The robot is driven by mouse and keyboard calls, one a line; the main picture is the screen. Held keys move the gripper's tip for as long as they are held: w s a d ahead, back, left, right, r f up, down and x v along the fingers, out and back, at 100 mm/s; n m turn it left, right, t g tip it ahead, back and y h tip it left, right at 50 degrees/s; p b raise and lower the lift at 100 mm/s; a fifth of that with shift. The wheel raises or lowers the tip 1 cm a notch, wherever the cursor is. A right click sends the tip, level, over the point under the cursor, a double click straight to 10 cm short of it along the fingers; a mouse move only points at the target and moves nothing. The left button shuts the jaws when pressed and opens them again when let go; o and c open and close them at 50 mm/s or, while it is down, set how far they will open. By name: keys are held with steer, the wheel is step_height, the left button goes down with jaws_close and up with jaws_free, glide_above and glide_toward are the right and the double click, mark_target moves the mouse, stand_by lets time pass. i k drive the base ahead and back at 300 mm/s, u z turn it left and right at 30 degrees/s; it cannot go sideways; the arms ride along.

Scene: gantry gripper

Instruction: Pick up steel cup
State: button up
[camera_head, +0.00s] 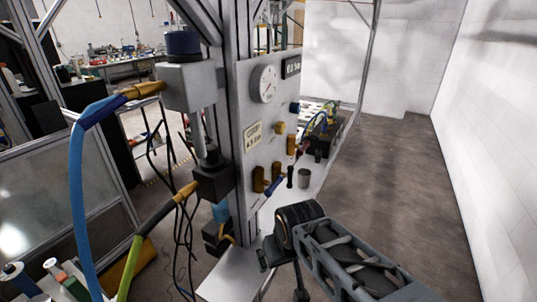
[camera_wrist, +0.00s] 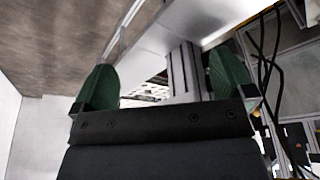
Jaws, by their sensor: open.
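The steel cup (camera_head: 304,178) is a small grey cylinder. In the head view it stands upright on the narrow light ledge at the foot of the gauge panel, beside a dark-handled tool (camera_head: 290,177). I do not make it out in the wrist view. My gripper (camera_wrist: 165,74) shows in the wrist view as two green fingers spread wide apart, with nothing between them. In the head view my arm is at the lower right, nearer than the cup and apart from it; the fingers cannot be made out clearly there.
The panel (camera_head: 262,125) with a round gauge (camera_head: 265,84) and brass fittings rises just left of the cup. A dark box with hoses (camera_head: 335,130) sits behind it on the ledge. Blue hose (camera_head: 77,200) and cables hang at left. The floor at right (camera_head: 400,200) is clear.

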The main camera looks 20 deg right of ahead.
mark_target(304, 179)
steer(key=u, duration=4)
steer(key=k, duration=2.25)
steer(key=z, duration=0.75)
